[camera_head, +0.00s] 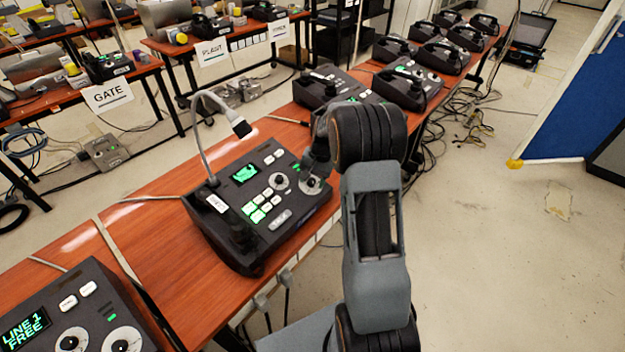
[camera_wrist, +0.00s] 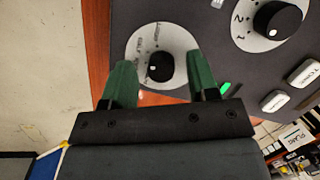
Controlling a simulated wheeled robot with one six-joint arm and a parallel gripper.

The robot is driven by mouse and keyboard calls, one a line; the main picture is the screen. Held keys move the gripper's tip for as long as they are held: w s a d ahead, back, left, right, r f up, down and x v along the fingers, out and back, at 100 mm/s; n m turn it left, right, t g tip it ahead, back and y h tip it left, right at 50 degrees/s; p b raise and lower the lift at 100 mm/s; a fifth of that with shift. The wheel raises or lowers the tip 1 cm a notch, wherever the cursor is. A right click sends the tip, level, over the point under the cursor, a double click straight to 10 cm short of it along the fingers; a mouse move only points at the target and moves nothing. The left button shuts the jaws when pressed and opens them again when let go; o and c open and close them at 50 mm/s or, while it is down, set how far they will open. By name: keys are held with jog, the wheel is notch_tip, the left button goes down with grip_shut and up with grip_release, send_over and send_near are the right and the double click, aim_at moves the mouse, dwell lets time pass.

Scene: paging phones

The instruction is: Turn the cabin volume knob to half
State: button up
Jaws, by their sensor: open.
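The volume knob (camera_wrist: 160,67) is a small black knob with a white mark on a round white dial (camera_wrist: 146,42). Small lettering rings the dial, and part of it seems to read HALF. The mark sits on the knob's left side in the wrist view. My gripper (camera_wrist: 159,62) is open, with one green finger on each side of the knob; I cannot tell whether either touches it. In the head view my gripper (camera_head: 314,166) is over the dial (camera_head: 313,187) at the right end of the black paging console (camera_head: 228,228), hiding part of the dial.
A second, larger knob (camera_wrist: 278,19) with numbers sits beside it on the console. A bent microphone stalk (camera_head: 199,130) rises at the console's back left. Another console (camera_head: 75,305) stands at lower left, and several phones stand further along the bench (camera_head: 150,212).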

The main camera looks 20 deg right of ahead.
jog(key=v, duration=1.3)
jog(key=shift+r, duration=0.25)
jog(key=s+a+r+n+t+h+p, duration=0.1)
jog(key=s+a+r+n, duration=0.1)
jog(key=s+a+n, duration=0.2)
jog(key=s+a+r+n+t+h+p, duration=0.1)
jog(key=s+a+n, duration=0.3)
jog(key=s+a, duration=0.6)
jog(key=s+t, duration=0.1)
jog(key=s, duration=0.6)
jog(key=shift+s+a+r+h, duration=0.25)
jog(key=shift+s+r+h, duration=0.15)
jog(key=shift+c, duration=0.4)
